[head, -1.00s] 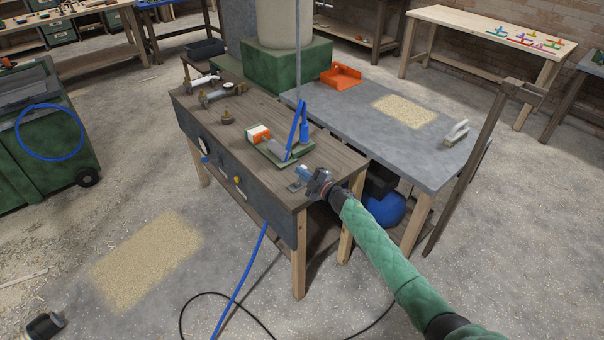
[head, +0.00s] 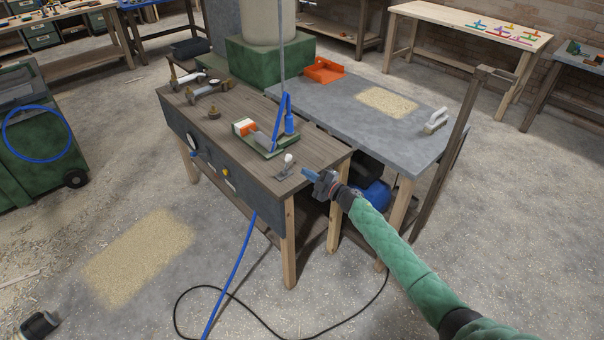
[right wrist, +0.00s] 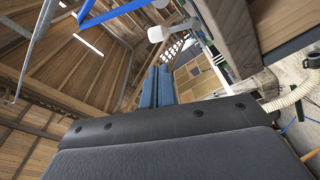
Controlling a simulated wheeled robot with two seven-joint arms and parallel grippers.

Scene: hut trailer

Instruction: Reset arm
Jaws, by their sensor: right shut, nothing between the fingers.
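My right gripper (head: 309,174) is shut and empty, just off the right front corner of the dark wooden workbench (head: 240,165). A small lever with a white knob (head: 288,159) stands on a metal plate (head: 284,172) at that corner, left of my fingertips and apart from them. A white knob (right wrist: 159,33) shows past the blue fingers (right wrist: 155,88) in the right wrist view. Behind the lever, a green fixture (head: 270,150) carries a blue upright arm (head: 277,122) and an orange-and-white block (head: 244,126). My left gripper does not show.
A grey-topped table (head: 400,130) adjoins the bench, with an orange tray (head: 323,70) and a white-handled brush (head: 437,121). A wooden post (head: 455,150) stands at its right. A blue hose (head: 232,270) and black cable (head: 250,312) lie in front.

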